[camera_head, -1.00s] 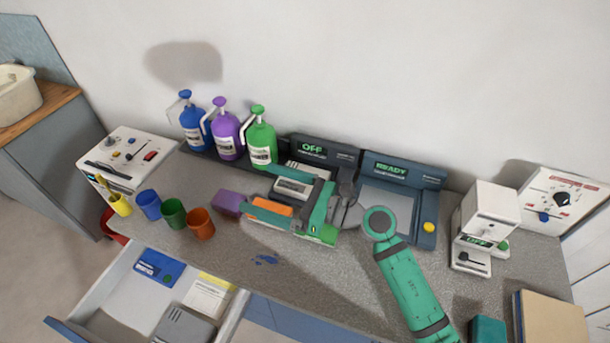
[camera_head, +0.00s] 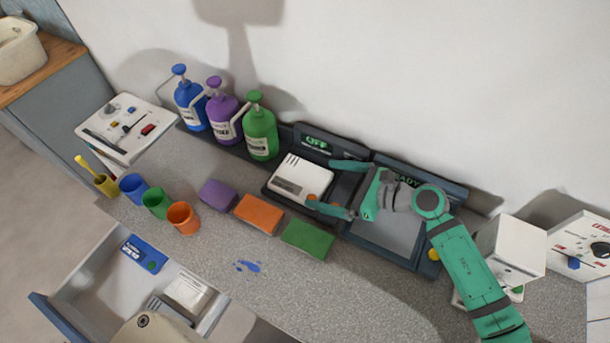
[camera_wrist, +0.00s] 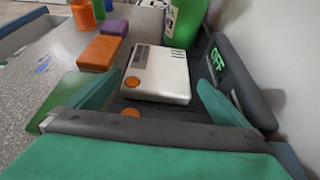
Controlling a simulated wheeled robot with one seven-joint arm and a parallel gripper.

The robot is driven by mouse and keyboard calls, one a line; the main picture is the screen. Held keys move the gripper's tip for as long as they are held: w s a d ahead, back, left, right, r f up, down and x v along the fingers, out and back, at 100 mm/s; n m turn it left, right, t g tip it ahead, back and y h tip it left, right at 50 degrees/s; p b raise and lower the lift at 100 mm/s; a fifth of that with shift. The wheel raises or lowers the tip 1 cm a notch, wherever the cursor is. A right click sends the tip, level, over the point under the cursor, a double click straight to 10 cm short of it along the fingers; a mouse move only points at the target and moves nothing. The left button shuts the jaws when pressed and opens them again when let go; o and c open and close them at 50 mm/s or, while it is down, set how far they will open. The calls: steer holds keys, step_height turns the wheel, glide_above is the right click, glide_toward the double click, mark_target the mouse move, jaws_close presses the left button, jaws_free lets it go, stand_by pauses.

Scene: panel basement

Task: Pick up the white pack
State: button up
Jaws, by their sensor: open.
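The white pack (camera_head: 301,179) is a flat pale box with a grey panel and dark slots on top. It lies on the dark tray of the left device (camera_head: 338,190), whose display reads OFF. The pack also shows in the wrist view (camera_wrist: 157,72), in front of my gripper. My gripper (camera_head: 329,187) is open, at the right side of the pack, with one finger towards the wall and one towards the front. In the wrist view the fingers (camera_wrist: 152,98) are spread to either side of the pack's near end. Whether they touch it cannot be told.
Purple (camera_head: 218,195), orange (camera_head: 257,214) and green (camera_head: 308,239) sponges lie in front. Blue, purple and green bottles (camera_head: 260,130) stand behind left. Several cups (camera_head: 183,217) stand left. A second device (camera_head: 388,235) lies under my arm. An open drawer (camera_head: 75,285) is front left.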

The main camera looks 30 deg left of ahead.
mark_target(303, 179)
steer(key=x, duration=0.3)
steer(key=shift+s+a, duration=0.25)
steer(key=shift+a, duration=0.05)
steer(key=shift+x, duration=2.65)
steer(key=shift+w+r, duration=0.15)
steer(key=shift+c, duration=0.6)
steer(key=c, duration=1.1)
steer(key=shift+o, duration=0.2)
steer(key=shift+r, duration=0.35)
step_height(303, 179, up, 2)
steer(key=shift+r, duration=0.1)
steer(key=s+d+r, duration=0.1)
steer(key=r, duration=0.1)
steer(key=s+d+r, duration=0.1)
steer(key=d+r, duration=0.1)
steer(key=s+d+r, duration=0.1)
steer(key=r, duration=0.1)
steer(key=shift+s+d+r, duration=0.2)
steer(key=shift+s+r, duration=0.1)
steer(key=shift+s, duration=0.05)
steer(key=s+d+r, duration=0.3)
steer(key=s+d, duration=0.2)
steer(key=d, duration=0.1)
steer(key=shift+s+r, duration=0.2)
steer(key=shift+r, duration=0.05)
